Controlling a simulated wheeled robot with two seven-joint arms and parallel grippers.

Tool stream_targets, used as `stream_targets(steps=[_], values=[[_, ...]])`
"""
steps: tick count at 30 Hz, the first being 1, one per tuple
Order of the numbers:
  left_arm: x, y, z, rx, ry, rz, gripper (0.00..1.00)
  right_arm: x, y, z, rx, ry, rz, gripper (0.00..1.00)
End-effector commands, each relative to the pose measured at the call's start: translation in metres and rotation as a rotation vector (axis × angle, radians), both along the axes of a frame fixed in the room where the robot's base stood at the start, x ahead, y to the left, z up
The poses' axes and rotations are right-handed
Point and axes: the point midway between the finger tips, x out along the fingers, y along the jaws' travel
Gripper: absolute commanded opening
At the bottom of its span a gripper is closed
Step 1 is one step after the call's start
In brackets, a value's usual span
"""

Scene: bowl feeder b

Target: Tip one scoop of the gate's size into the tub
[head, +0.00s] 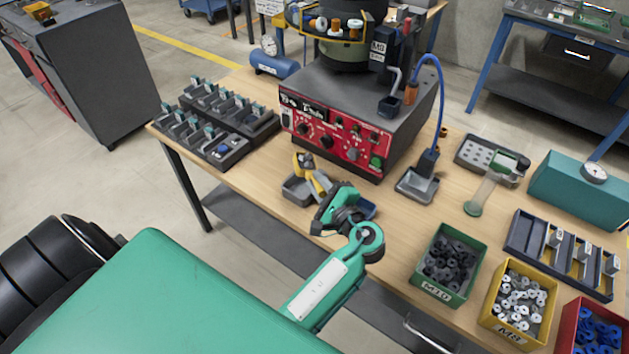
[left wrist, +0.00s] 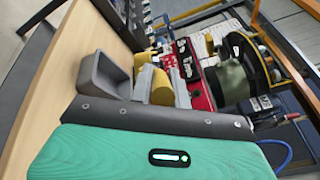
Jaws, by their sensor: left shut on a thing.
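My left gripper (head: 325,193) is shut on the yellow handle (head: 313,174) of a grey scoop (head: 296,190), over the bench in front of the red-fronted feeder. The left wrist view shows the scoop's grey cup (left wrist: 105,75) and yellow grip (left wrist: 155,86) beyond the gripper; I see no parts in the cup. The gate on the feeder bowl carries a tag (head: 378,47) that seems to read M8. A yellow bin (head: 513,334) labelled M8 holds silver parts. A green bin (head: 436,291) holds dark parts, and a red bin (head: 568,340) holds blue parts. I cannot tell which container is the tub. My right gripper is not visible.
The feeder (head: 335,135) stands at the bench's back. A grey dish (head: 417,186) with a blue-hosed nozzle lies right of the gripper. A divided rack (head: 516,238) and teal box (head: 575,188) stand at right. Slotted trays (head: 236,155) are at left.

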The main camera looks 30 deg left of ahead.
Motion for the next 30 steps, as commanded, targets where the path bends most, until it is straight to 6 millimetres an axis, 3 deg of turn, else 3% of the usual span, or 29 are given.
stream_targets(steps=[6,12,20,30], values=[[0.007,-0.007,-0.022,0.170,0.155,-0.001,0.00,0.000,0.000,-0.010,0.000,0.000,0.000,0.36],[0.013,-0.013,-0.029,0.432,0.397,0.001,0.00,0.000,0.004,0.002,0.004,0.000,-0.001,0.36],[0.018,-0.019,-0.038,0.649,0.600,0.001,0.00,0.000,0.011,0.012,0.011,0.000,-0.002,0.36],[0.012,-0.014,-0.024,0.455,0.422,0.002,0.00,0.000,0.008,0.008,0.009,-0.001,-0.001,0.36]])
